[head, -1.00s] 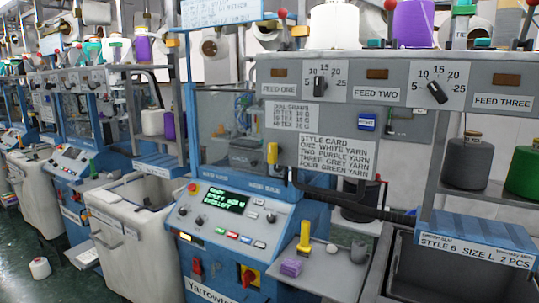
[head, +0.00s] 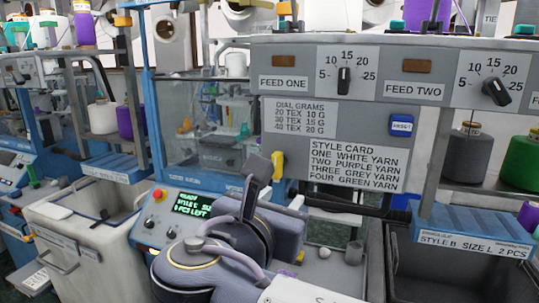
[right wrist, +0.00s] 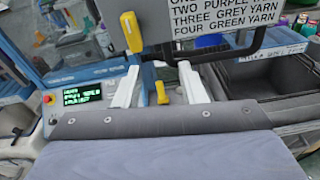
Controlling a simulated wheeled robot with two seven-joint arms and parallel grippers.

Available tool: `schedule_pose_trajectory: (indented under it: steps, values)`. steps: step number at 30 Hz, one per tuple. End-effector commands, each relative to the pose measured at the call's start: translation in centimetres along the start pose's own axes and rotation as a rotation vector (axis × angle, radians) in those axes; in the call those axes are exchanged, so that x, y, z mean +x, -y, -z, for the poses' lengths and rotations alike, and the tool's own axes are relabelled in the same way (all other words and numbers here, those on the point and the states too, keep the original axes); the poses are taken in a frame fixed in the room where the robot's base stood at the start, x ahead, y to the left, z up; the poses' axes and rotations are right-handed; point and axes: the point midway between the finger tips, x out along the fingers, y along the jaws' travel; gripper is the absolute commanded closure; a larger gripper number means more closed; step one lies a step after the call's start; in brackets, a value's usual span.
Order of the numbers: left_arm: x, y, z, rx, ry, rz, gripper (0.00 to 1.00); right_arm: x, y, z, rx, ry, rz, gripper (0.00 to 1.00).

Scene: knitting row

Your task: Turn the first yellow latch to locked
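The yellow latch (head: 278,165) stands upright at the left edge of the style card panel (head: 335,147) in the head view. In the right wrist view the latch (right wrist: 132,32) is beyond and above the left finger, apart from the fingers as far as I can see. My right gripper (right wrist: 160,76) is open, its two white fingers spread with nothing between them. A second yellow piece (right wrist: 162,93) shows lower down, between the fingers in the picture but beyond them. In the head view my right arm covers much of the console. My left gripper is not in view.
The console display (head: 193,204) is lit green, left of my arm. Dials and a blue reset button (head: 401,125) are on the upper panels. A pale bin (head: 90,225) is at left.

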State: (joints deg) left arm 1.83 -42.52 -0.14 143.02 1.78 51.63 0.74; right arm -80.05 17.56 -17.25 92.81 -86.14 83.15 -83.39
Motion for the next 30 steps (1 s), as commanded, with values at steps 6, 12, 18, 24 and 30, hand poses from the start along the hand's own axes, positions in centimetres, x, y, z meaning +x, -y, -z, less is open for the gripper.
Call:
schedule_pose_trajectory:
  steps: [6,12,18,24,30]
  values:
    - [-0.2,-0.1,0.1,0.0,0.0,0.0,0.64,-3.1,-2.9,-2.6,-0.106,0.141,-0.037,0.63]
    - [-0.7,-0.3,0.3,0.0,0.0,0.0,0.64,-0.1,-3.0,-3.0,-0.107,0.138,-0.034,0.63]
    - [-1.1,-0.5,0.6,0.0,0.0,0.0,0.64,2.8,-3.1,-3.4,-0.106,0.137,-0.036,0.63]
    - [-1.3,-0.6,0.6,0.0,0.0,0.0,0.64,4.2,-3.2,-3.4,-0.105,0.137,-0.038,0.63]
    - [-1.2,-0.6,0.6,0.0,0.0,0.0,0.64,4.3,-3.2,-3.4,-0.104,0.136,-0.039,0.63]
